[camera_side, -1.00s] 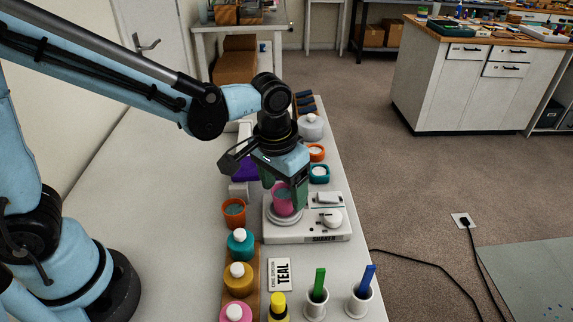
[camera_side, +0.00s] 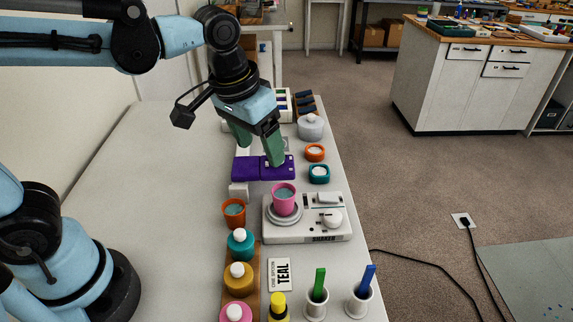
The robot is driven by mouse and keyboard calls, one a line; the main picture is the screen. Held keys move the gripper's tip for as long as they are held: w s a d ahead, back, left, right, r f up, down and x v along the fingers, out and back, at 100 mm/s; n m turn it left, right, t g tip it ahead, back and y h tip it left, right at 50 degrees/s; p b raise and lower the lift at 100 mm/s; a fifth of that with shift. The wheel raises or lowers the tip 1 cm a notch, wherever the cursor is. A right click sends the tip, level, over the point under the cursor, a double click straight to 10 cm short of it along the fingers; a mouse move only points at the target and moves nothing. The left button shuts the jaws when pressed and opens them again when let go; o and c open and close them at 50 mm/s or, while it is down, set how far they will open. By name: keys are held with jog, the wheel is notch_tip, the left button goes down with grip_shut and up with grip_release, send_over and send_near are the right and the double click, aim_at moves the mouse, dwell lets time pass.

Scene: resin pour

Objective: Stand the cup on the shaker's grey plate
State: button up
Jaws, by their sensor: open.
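The pink cup (camera_side: 284,203) stands upright on the round grey plate (camera_side: 284,220) of the white shaker (camera_side: 323,229). Teal-coloured contents show inside its rim. My gripper (camera_side: 259,156) is open and empty, above and behind the cup, over the purple mould (camera_side: 246,169). Its green fingers are apart from the cup. My gripper hides part of the table behind the mould.
An orange cup (camera_side: 234,216) and several bottles, one teal (camera_side: 240,244), line the left of the shaker. Two holders with green (camera_side: 319,284) and blue (camera_side: 367,279) sticks stand in front. Orange (camera_side: 315,153) and teal (camera_side: 319,173) jars stand behind. The table's left side is clear.

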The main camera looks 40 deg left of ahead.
jog(key=s+a+f+t, duration=0.2)
jog(key=s+a+t, duration=0.1)
jog(key=a, duration=0.5)
jog(key=shift+s+a+f+t, duration=0.15)
jog(key=shift+s+f+t, duration=0.25)
jog(key=shift+t, duration=0.3)
dwell(0.4)
